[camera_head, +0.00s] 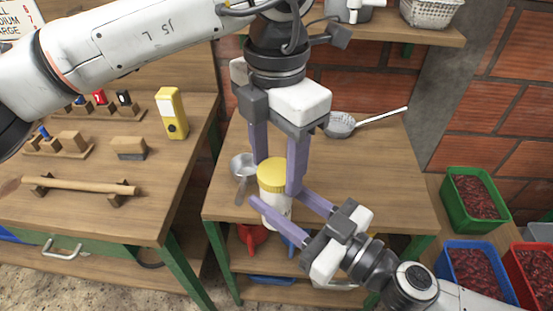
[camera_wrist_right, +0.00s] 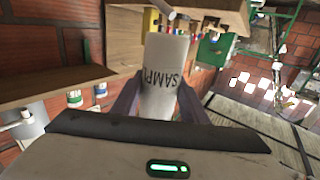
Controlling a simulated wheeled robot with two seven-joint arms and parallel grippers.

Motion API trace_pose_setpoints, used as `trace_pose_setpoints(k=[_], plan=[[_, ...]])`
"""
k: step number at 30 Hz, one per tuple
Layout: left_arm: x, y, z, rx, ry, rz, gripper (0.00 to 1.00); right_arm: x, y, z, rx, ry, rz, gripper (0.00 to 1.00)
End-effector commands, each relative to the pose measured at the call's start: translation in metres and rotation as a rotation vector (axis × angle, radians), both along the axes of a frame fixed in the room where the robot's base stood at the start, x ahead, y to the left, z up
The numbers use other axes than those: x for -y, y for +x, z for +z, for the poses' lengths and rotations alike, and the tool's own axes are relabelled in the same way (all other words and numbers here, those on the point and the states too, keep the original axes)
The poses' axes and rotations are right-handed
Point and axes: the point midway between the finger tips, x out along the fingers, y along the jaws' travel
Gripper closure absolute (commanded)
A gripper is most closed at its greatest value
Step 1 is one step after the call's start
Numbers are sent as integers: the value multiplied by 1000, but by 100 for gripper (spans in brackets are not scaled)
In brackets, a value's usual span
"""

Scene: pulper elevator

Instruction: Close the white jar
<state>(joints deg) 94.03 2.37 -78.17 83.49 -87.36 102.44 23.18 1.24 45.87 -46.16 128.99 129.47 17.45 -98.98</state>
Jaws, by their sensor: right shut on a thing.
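The white jar (camera_head: 277,212) is upright near the front edge of the middle table, under a round yellow lid (camera_head: 272,174). Whether the lid is seated on the jar cannot be told. My right gripper (camera_head: 290,213) comes from the lower right and is shut on the jar's body. In the right wrist view the jar (camera_wrist_right: 167,80), with dark lettering, stands between the two purple fingers; the lid does not show there. My left gripper (camera_head: 277,178) points down from above, its fingers on either side of the lid. Whether they press on it cannot be told.
A strainer (camera_head: 341,124) lies behind on the table (camera_head: 375,165). A left bench holds a yellow device (camera_head: 172,113) and wooden blocks. Crates of red fruit (camera_head: 474,195) stand right. The table's right part is clear.

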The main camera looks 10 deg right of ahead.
Motion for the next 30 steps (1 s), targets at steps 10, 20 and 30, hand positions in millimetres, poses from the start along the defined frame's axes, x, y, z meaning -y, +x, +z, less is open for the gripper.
trace_pose_setpoints(k=[10, 20, 30], plan=[[0, 0, 1, 0, 0, 0, 33, 0, 0, 1, 1, 1, 0, 100], [1, 1, 46, 5, -2, 2, 33, 0, 0, 1, 1, 1, 0, 100], [1, 0, 108, 2, 0, 1, 33, 0, 0, 1, 1, 1, 0, 100]])
